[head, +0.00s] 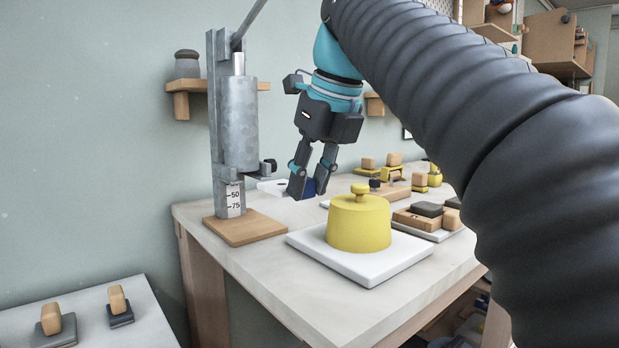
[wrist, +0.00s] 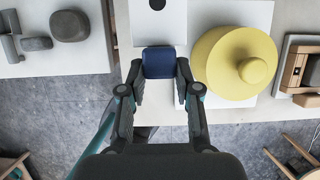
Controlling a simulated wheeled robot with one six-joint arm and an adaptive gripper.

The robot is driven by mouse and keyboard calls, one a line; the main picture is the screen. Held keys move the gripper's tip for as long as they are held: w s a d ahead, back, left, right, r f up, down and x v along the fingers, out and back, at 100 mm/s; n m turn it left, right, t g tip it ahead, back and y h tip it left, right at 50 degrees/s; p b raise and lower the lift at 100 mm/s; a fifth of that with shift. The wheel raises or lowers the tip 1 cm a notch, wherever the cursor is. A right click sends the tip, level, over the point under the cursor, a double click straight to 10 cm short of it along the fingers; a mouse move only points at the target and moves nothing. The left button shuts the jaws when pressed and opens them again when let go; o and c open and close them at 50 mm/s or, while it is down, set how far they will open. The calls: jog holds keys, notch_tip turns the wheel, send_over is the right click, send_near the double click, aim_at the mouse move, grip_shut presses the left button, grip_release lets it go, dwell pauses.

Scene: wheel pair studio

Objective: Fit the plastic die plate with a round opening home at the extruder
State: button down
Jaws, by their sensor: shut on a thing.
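My gripper (head: 310,190) is shut on the blue grip block (head: 309,188) of a white die plate (head: 270,187). In the wrist view the blue block (wrist: 158,62) sits between the fingertips, and the white plate (wrist: 143,22) extends beyond it with a dark round opening near the top edge. The extruder (head: 240,125) is a grey metal barrel on an upright post with a lever, over a wooden base. In the head view the plate is held above the table, just right of the extruder's lower bracket. Whether they touch I cannot tell.
A yellow domed lid with a knob (head: 360,222) stands on a white board (head: 372,266), close to the right of my gripper. Several wood and yellow pieces lie farther back on the table (head: 290,290). A low side table (head: 85,325) holds two small wood-handled pieces.

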aim_at(273, 182)
jog(key=shift+r+p, duration=0.1)
jog(key=shift+p, duration=0.2)
jog(key=shift+w+a+r+p, duration=0.1)
jog(key=shift+w+a+p, duration=0.6)
jog(key=shift+w, duration=0.2)
jog(key=shift+w+a+f, duration=0.1)
jog(key=shift+w+a, duration=0.35)
jog(key=shift+w, duration=0.25)
jog(key=shift+w+a+f, duration=0.1)
jog(key=shift+w+a, duration=0.3)
jog(key=shift+w, duration=0.3)
jog(key=shift+w+a, duration=0.2)
jog(key=shift+w, duration=0.05)
jog(key=shift+w+a, duration=0.65)
jog(key=shift+w, duration=0.35)
jog(key=shift+w+a, duration=0.1)
jog(key=shift+w+a, duration=0.55)
jog(key=shift+w, duration=0.3)
jog(key=shift+w+a, duration=0.25)
jog(key=shift+w, duration=0.1)
